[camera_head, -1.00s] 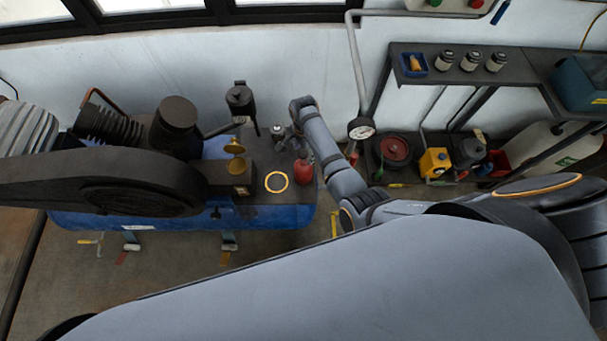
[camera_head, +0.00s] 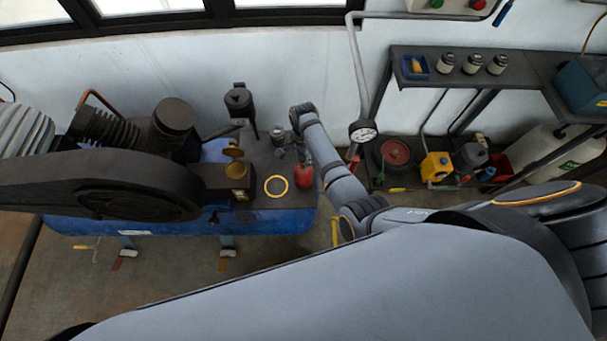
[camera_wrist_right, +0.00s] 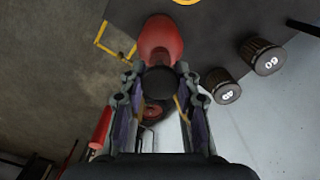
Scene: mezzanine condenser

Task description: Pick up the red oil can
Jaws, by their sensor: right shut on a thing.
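The red oil can (camera_head: 303,177) stands at the right end of the dark plate on top of the blue compressor tank. In the right wrist view the can's red body (camera_wrist_right: 160,40) is seen between and beyond the fingertips, with a dark part nearer the camera. My right gripper (camera_head: 302,155) reaches down behind the can; in the right wrist view the gripper (camera_wrist_right: 158,80) has its fingers on either side of the can's upper part, shut on it. I cannot tell whether the can is clear of the plate. My left gripper is not in view.
A yellow ring (camera_head: 276,186) lies left of the can. Small grey canisters (camera_head: 279,137) stand behind it, and numbered ones (camera_wrist_right: 220,86) show close to the right finger. A gauge (camera_head: 363,131) on a pipe is right of my arm.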

